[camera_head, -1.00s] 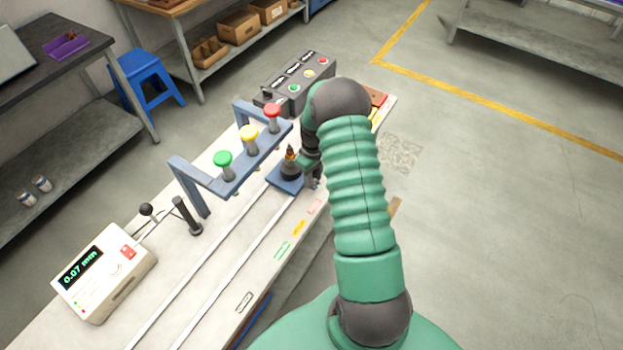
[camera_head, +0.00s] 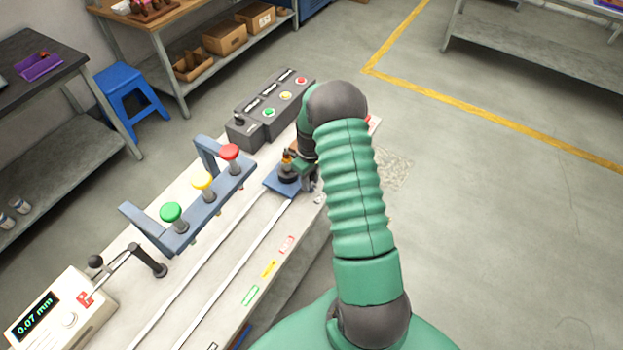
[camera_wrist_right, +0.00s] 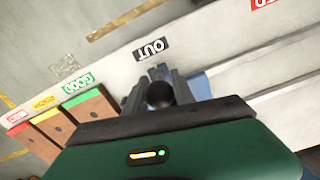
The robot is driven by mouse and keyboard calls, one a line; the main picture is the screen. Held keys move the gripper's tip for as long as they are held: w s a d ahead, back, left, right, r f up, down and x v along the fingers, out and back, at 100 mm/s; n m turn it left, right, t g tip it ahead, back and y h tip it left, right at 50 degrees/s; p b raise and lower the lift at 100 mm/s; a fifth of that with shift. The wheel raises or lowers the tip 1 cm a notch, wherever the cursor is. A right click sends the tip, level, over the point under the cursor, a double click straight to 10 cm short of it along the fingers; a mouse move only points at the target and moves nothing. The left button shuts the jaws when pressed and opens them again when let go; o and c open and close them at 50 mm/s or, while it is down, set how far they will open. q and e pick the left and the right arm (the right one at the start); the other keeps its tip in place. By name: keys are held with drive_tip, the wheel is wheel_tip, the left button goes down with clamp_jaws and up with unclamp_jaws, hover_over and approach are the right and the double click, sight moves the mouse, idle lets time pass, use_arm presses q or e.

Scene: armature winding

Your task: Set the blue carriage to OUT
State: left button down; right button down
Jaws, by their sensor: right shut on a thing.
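The blue carriage (camera_head: 272,183) sits on the two pale rails, just beyond the red-button end of the blue frame (camera_head: 205,215). It carries a dark fitting with an orange-brown part (camera_head: 287,163). My right gripper (camera_head: 308,182) is at the carriage's right side, partly hidden by my arm. In the right wrist view, the gripper (camera_wrist_right: 160,94) is shut around a dark round knob (camera_wrist_right: 160,95), with blue carriage (camera_wrist_right: 202,86) showing behind. The black OUT label (camera_wrist_right: 152,49) lies on the bench just beyond the fingers, roughly level with the knob. My left gripper is not in view.
A dark control box (camera_head: 270,110) stands past the carriage. A gauge reading 0.07 mm (camera_head: 48,318) is at lower left.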

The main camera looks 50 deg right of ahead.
drive_tip(key=shift+d, duration=0.2)
drive_tip(key=c, duration=1.4)
unclamp_jaws()
drive_tip(key=shift+o, duration=1.3)
drive_tip(key=shift+d+f, duration=0.1)
drive_tip(key=shift+d, duration=0.1)
wheel_tip(320, 180, up, 17)
drive_tip(key=b, duration=0.1)
drive_tip(key=shift+f, duration=0.15)
drive_tip(key=shift+d, duration=0.15)
